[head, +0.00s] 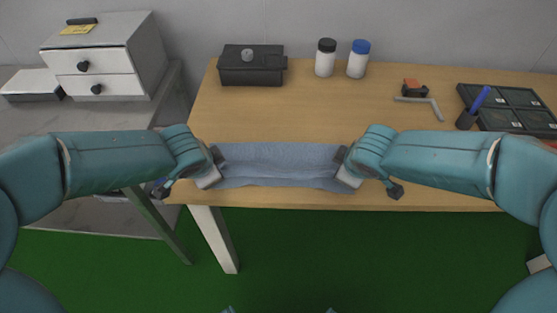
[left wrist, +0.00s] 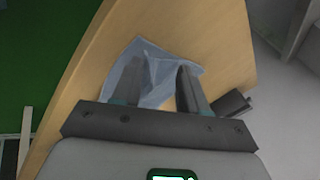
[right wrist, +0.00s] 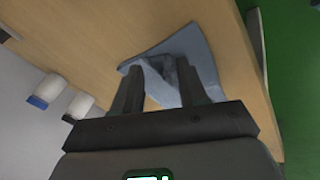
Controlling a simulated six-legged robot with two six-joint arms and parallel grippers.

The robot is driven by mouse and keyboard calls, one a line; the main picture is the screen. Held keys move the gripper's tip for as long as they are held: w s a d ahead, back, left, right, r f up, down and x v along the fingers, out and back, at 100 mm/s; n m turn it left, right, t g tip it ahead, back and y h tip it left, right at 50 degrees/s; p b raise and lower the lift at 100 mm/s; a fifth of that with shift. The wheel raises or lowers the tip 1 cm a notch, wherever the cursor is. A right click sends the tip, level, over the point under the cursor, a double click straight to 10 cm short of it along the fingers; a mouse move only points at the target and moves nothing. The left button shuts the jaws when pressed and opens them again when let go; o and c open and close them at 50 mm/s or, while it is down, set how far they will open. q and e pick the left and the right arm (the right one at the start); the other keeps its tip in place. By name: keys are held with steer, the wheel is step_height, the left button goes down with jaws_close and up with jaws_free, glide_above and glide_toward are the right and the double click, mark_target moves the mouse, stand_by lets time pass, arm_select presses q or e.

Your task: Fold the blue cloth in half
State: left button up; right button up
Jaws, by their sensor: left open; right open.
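The blue cloth (head: 280,163) lies near the front edge of the wooden table, long from left to right, with a crease or fold line along it. It also shows in the left wrist view (left wrist: 152,68) and the right wrist view (right wrist: 197,50). My left gripper (head: 216,158) is open at the cloth's left end, its fingers (left wrist: 157,75) over the cloth. My right gripper (head: 343,157) is open at the right end, its fingers (right wrist: 160,70) over the cloth. Whether the fingers touch the cloth I cannot tell. The grippers hide parts of both ends.
On the wooden table (head: 330,115), a black box (head: 252,70), a white bottle with black lid (head: 325,58) and one with blue lid (head: 358,60) stand at the back. An orange-black tool (head: 414,88), hex key (head: 432,106) and black trays (head: 510,105) lie right. A drawer unit (head: 105,60) stands left.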

arm_select(q)
steer(key=shift+s+f, duration=0.1)
steer(key=shift+f, duration=0.1)
arm_select(e)
steer(key=shift+s+f, duration=0.15)
steer(key=shift+f, duration=0.05)
arm_select(q)
steer(key=r, duration=0.3)
steer(key=shift+s, duration=0.4)
arm_select(e)
steer(key=r, duration=0.3)
steer(key=shift+s, duration=0.4)
arm_select(q)
steer(key=s+v, duration=0.1)
steer(key=v, duration=0.6)
steer(key=shift+s, duration=0.3)
arm_select(e)
steer(key=s+v, duration=0.1)
steer(key=v, duration=0.6)
steer(key=shift+s, duration=0.3)
